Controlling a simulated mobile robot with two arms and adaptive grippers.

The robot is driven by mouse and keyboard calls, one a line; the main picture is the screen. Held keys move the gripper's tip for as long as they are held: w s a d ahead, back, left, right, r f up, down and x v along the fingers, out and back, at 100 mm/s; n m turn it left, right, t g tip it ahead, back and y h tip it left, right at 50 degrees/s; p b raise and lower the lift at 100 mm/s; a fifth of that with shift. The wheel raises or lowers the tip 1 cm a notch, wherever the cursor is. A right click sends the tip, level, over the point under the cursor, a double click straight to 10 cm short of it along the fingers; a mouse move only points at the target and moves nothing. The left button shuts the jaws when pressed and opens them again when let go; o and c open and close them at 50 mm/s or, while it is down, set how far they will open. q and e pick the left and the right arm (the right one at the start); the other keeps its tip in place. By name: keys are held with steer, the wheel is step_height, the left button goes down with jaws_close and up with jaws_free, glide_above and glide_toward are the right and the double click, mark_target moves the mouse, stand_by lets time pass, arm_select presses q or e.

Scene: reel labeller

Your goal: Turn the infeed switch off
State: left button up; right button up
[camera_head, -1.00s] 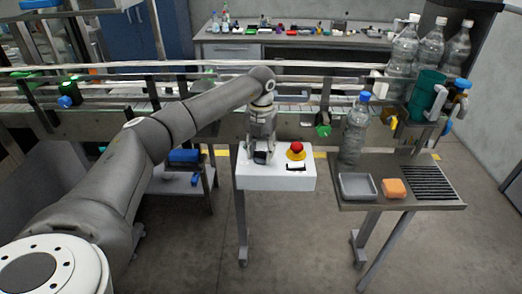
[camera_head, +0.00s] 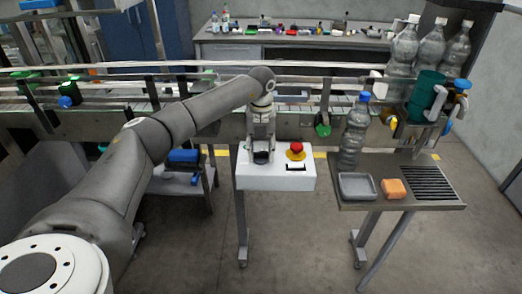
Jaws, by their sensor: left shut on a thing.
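A white control box (camera_head: 277,180) stands on a post in front of the conveyor. A black rotary switch knob (camera_head: 261,157) is on the left of its top face. My left gripper (camera_head: 261,154) points down at the box from above and is shut on the knob, with its fingers partly covering it. The knob's pointer and its markings are too small to read. A red mushroom button (camera_head: 296,148) on a yellow base and a small black-and-white part (camera_head: 295,167) are to the right of the knob. My right gripper is not in view.
A side table (camera_head: 400,205) to the right holds a clear bottle (camera_head: 355,130), a grey tray (camera_head: 357,186) and an orange sponge (camera_head: 394,188). The conveyor (camera_head: 200,110) runs behind the box. Floor in front of the box is clear.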

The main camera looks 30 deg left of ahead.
arm_select(q)
steer(key=shift+w+r, duration=0.1)
steer(key=shift+r, duration=0.05)
steer(key=o, duration=1)
step_height(320, 180, up, 12)
steer(key=shift+f, duration=0.1)
